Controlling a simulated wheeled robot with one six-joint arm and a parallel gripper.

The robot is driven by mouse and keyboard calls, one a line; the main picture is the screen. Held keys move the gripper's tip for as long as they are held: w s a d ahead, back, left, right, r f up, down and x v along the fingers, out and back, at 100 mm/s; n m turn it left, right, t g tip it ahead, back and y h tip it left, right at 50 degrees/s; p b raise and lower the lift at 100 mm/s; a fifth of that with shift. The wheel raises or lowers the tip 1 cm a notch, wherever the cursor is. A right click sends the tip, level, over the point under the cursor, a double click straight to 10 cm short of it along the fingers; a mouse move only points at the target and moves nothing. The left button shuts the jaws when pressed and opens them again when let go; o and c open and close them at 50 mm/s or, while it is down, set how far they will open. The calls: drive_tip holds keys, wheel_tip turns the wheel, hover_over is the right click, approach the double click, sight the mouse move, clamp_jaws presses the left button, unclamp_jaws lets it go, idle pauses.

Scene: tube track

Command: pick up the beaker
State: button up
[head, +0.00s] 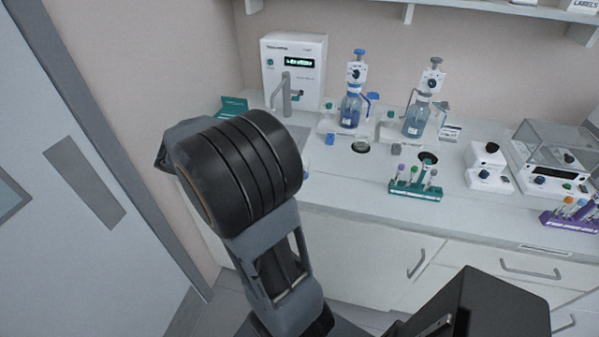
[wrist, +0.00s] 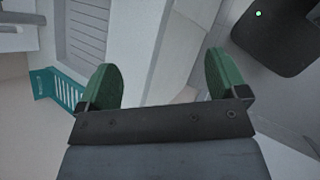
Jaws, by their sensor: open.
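I cannot make out the beaker for certain in either view. In the head view, a small pale, bluish thing (head: 304,168) on the counter is mostly hidden behind my arm, and I cannot tell what it is. In the wrist view, my gripper (wrist: 160,82) is open, with its two green fingers wide apart and nothing between them. In the head view the fingers are hidden behind my arm.
A teal slotted thing (wrist: 58,92) is left of my gripper.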

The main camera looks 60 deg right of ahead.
drive_tip(key=w+d+f+n+g+h, duration=0.2)
drive_tip(key=d+f+n+g+h, duration=0.15)
drive_tip(key=d, duration=0.75)
drive_tip(key=n, duration=0.1)
approach(308, 161)
drive_tip(key=shift+h, duration=0.25)
drive_tip(key=shift+p+x, duration=1.3)
drive_tip(key=shift+x, duration=1.4)
drive_tip(key=shift+f, duration=0.2)
drive_tip(key=c, duration=1.2)
